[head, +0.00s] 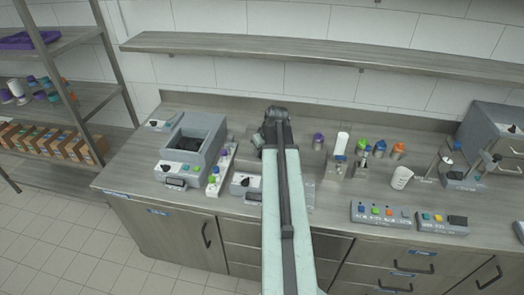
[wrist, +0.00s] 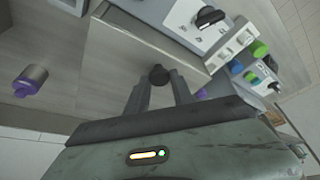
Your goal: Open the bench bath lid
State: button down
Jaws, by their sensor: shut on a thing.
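The bench bath is a grey box partly hidden behind my arm in the head view; its front panel (head: 244,184) with a dark dial shows left of the arm. In the wrist view the control panel (wrist: 205,22) with a black dial is at the top. The bath lid (wrist: 135,45) is a flat grey plate with a round dark knob (wrist: 158,74). My gripper (wrist: 160,82) is shut on the knob, one finger on each side. In the head view the fingertips are hidden behind the wrist. I cannot tell whether the lid is raised.
A grey open-topped unit (head: 208,126) stands at the left, with a white rack of coloured caps (head: 214,182) beside it. A purple-capped container (head: 318,138) and a beaker (head: 401,177) stand to the right. Button boxes (head: 380,214) line the front right edge. A shelf (head: 300,50) runs above.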

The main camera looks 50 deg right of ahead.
dwell(0.4)
jog(key=w+d, duration=0.2)
jog(key=d, duration=0.1)
jog(key=w+d, duration=0.2)
jog(key=d, duration=0.2)
jog(key=w+d, duration=0.2)
jog(key=d, duration=0.1)
jog(key=shift+w+d, duration=0.15)
jog(key=shift+w, duration=0.05)
jog(key=c, duration=1.1)
grip_release()
jog(key=p+v, duration=0.7)
jog(key=shift+s+r, duration=0.25)
jog(key=shift+r, duration=0.1)
